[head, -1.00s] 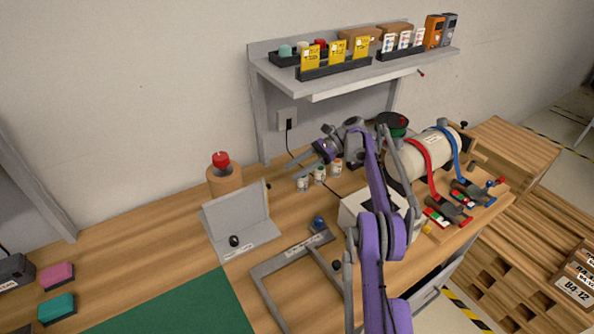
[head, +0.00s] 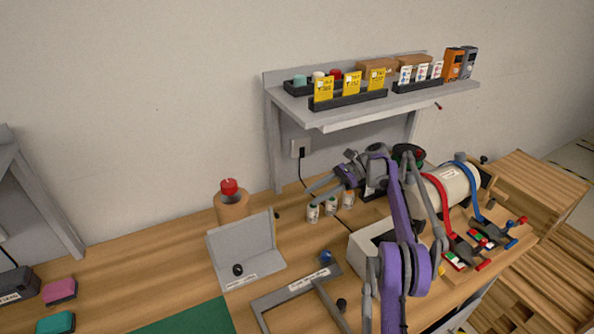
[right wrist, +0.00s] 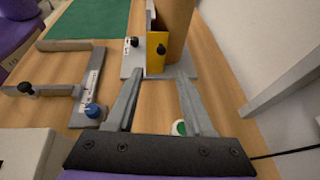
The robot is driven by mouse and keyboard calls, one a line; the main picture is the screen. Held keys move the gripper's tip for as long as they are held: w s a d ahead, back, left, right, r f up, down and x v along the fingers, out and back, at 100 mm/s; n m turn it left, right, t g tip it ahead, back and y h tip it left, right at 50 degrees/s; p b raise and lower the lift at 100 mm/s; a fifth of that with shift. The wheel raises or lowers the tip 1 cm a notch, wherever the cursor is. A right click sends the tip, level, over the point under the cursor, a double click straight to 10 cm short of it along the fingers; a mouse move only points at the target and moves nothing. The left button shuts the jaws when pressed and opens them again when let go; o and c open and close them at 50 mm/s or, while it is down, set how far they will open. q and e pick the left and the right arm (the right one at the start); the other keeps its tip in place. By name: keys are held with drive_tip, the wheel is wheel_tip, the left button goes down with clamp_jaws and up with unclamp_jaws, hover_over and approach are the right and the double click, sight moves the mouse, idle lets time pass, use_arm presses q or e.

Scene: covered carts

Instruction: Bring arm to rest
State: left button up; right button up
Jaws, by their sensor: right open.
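My right arm reaches up from the bottom of the head view, purple and grey. Its right gripper (head: 318,190) hangs over the bench near the small bottles, pointing left. In the right wrist view the two fingers of the right gripper (right wrist: 158,82) are apart with nothing held between them. A green-and-white bottle cap (right wrist: 180,128) shows below, partly covered by the right finger. My left gripper is in neither view.
Several small bottles (head: 330,206) stand below the gripper. A grey angled stand (head: 245,252) and a red-topped cylinder (head: 230,205) are to the left. A shelf (head: 340,118) overhangs behind. A strapped white cylinder (head: 447,188) and an open white box (head: 365,250) crowd the right.

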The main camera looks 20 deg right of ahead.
drive_tip(key=s+a+r+n+t+h, duration=0.1)
drive_tip(key=s+a+r+n+h, duration=0.25)
drive_tip(key=s+a, duration=0.3)
drive_tip(key=s+a+r+n+t+h, duration=0.1)
drive_tip(key=s+a+r+n+h, duration=0.1)
drive_tip(key=s+a+n+h, duration=0.4)
drive_tip(key=s+f+n+t+h, duration=0.2)
drive_tip(key=s+f+n, duration=0.2)
drive_tip(key=s, duration=0.7)
drive_tip(key=s+d+f+n+t+h, duration=0.1)
drive_tip(key=s+f+n, duration=0.3)
drive_tip(key=s, duration=0.7)
wheel_tip(320, 180, down, 2)
drive_tip(key=shift+s+f+t+h, duration=0.15)
drive_tip(key=shift+s+t+h, duration=0.3)
drive_tip(key=shift+t, duration=0.35)
